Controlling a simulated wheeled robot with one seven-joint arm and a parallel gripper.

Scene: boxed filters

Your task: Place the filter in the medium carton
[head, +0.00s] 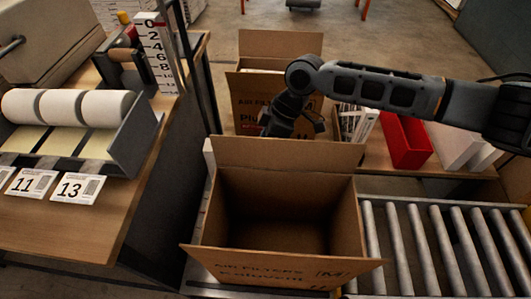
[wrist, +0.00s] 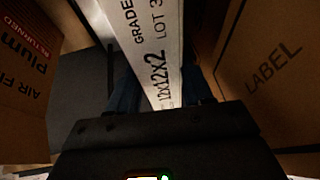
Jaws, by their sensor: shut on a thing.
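My gripper (head: 287,122) is low behind the raised back flap of the front open carton, near the rear carton. In the wrist view its fingers (wrist: 160,92) are shut on a white filter (wrist: 156,48), printed "12x12x2" and "LOT 3". I cannot make out this filter in the head view. The front carton (head: 347,225), marked (M), stands open and looks empty. The rear carton (head: 245,112) also carries an (M) and a red mark that reads "RETURNED" in the wrist view (wrist: 25,60).
A brown carton face reading "LABEL" (wrist: 275,75) is close at right in the wrist view. A red bin (head: 405,142) and several upright white filters (head: 352,122) stand right of the cartons. A roller conveyor (head: 440,245) and a left bench (head: 95,225) flank the front carton.

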